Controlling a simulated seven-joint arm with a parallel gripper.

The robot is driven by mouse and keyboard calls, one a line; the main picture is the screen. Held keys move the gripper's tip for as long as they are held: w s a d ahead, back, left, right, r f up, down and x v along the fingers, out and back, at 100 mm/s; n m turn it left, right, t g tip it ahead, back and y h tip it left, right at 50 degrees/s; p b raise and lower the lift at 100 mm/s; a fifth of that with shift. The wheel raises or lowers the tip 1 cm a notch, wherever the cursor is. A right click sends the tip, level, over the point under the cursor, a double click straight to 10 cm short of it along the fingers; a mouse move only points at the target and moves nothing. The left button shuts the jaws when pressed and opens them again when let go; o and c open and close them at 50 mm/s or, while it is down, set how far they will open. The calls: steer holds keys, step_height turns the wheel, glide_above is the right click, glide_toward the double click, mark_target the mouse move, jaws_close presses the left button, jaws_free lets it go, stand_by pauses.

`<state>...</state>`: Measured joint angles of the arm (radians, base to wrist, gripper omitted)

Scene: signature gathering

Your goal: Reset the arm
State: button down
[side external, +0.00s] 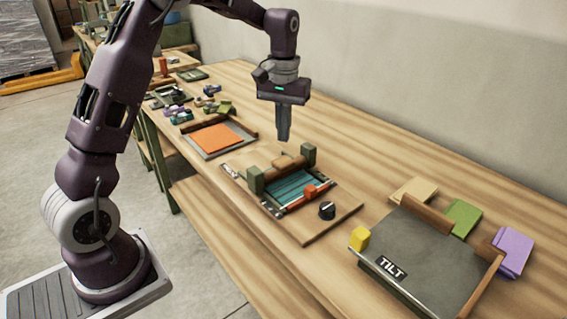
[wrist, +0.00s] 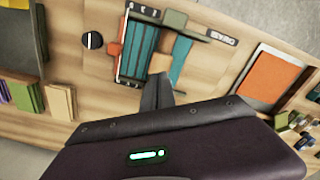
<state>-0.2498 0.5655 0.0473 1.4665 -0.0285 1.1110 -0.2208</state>
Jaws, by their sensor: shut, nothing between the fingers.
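My gripper (side external: 283,138) is shut and empty. It points straight down and hangs in the air above the wooden bench, just behind a wooden board with a teal-striped panel. In the wrist view its closed fingers (wrist: 157,92) show in the middle, near the board's wooden and green blocks. Nothing is held between the fingers.
The board carries a teal panel (side external: 293,188), green posts and a black knob (side external: 327,210). A grey TILT tray (side external: 430,255) stands at right, with green (side external: 462,218) and purple (side external: 513,250) stacks beside it. An orange sheet (side external: 214,138) lies at left. The bench behind the board is clear.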

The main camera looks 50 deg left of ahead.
steer(key=shift+s+d+r, duration=0.15)
steer(key=shift+r, duration=0.2)
steer(key=s+d+r+m+t, duration=0.2)
steer(key=s+d+r, duration=0.2)
steer(key=s+r, duration=0.25)
steer(key=s+d+r+m+t, duration=0.1)
steer(key=s+d, duration=0.3)
steer(key=s, duration=0.6)
steer(key=s+d+m+t, duration=0.2)
steer(key=s+d+m, duration=0.1)
steer(key=s, duration=0.8)
steer(key=shift+s+d+r+t, duration=0.3)
steer(key=shift+d+r, duration=0.1)
steer(key=shift+d, duration=0.05)
